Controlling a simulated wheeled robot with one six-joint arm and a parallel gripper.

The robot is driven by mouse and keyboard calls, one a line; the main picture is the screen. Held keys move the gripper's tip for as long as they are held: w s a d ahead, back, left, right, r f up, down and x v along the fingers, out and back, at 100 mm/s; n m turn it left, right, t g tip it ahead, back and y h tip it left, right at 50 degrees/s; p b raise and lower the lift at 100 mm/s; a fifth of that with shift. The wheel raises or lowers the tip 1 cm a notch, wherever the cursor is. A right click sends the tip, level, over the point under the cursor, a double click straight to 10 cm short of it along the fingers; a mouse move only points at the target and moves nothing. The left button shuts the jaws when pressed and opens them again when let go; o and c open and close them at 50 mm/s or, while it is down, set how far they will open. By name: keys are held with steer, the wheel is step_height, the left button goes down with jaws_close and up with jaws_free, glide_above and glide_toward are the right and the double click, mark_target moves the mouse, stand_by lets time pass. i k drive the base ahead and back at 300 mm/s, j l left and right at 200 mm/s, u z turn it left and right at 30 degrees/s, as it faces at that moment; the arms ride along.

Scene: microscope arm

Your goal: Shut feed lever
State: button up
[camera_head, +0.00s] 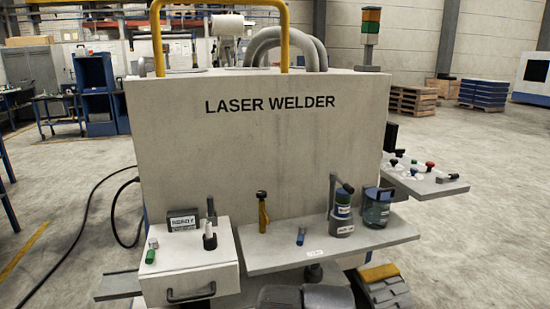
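No part is readably labelled as the feed lever, so I cannot tell which one it is. A black-handled lever (449,178) lies low at the front right of the side control panel. A short stick with a black base (210,236) stands upright on the white drawer box at lower left. A yellow-handled tool (262,212) with a dark top stands upright at the back of the shelf. A grey stand with a black-ended arm (334,196) rises beside a blue-banded cylinder on the shelf. My gripper is not visible. Dark rounded shapes at the bottom edge may be mine.
The laser welder cabinet (255,150) fills the middle. Its front shelf (330,247) also holds a small blue cylinder (301,237) and a dark jar (377,208). The drawer box (190,271) juts forward. The side control panel (427,184) has several knobs.

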mark_target(301, 236)
steer(key=k, duration=0.2)
steer(key=i+j+z, duration=0.1)
steer(key=i, duration=0.5)
steer(key=i+j, duration=0.25)
steer(key=i, duration=0.3)
steer(key=z, duration=0.05)
